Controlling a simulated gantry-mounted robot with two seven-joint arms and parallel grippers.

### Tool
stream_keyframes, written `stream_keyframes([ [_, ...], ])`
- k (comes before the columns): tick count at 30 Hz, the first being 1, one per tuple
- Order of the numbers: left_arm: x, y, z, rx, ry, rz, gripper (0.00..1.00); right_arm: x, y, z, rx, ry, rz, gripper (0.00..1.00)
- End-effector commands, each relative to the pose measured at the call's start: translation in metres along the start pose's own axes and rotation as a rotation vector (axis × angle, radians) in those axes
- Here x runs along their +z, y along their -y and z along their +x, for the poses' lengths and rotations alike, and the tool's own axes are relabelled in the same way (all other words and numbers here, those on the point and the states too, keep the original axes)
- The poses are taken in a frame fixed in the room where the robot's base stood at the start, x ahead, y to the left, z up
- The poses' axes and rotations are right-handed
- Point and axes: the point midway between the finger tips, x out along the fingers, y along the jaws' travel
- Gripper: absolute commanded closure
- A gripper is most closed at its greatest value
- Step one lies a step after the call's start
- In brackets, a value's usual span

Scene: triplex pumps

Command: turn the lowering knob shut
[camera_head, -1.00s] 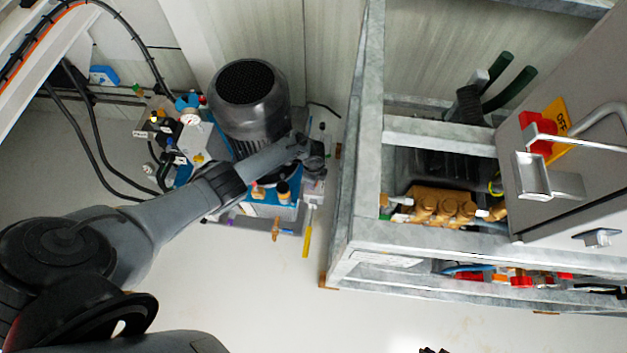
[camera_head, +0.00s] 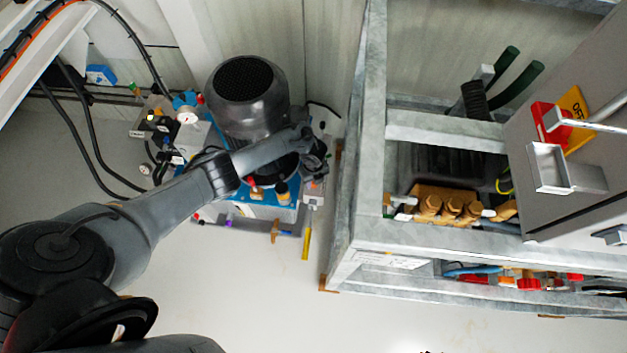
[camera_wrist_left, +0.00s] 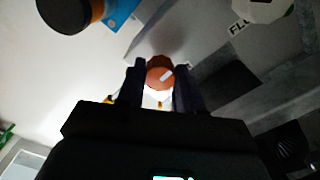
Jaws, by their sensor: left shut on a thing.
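In the left wrist view a round orange-brown knob (camera_wrist_left: 156,74) with a pale mark on its face sits between the two dark fingers of my left gripper (camera_wrist_left: 159,88). The fingers close on its sides. In the head view my left gripper (camera_head: 315,168) is at the right side of the pump unit with the blue top (camera_head: 240,210), just right of the dark motor (camera_head: 240,110). The knob is hidden or too small to tell there. My right gripper does not show clearly in any view.
A grey metal frame (camera_head: 350,220) stands close to the right of the left gripper, with brass pump parts (camera_head: 450,205) inside. A grey cabinet door with a red switch (camera_head: 545,125) is at the right. A yellow handle (camera_head: 307,240) hangs below the unit. Black hoses (camera_head: 95,155) run at the left.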

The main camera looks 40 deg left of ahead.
Motion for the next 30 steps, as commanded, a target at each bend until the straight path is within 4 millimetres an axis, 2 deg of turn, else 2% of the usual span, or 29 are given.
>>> stream_keyframes([
  [15,-0.0001,-0.0004,0.0003,0.001,0.0,0.024,0.95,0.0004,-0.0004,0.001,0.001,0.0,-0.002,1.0],
  [16,-0.0001,-0.0004,0.0003,0.001,0.0,0.023,0.63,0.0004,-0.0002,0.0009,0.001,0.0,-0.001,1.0],
  [21,-0.0002,-0.0003,0.0002,0.001,0.0,0.023,0.39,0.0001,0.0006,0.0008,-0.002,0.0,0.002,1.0],
  [30,-0.0001,0.0001,-0.0016,0.0,0.0,0.022,0.39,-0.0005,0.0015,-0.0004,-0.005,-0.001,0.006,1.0],
])
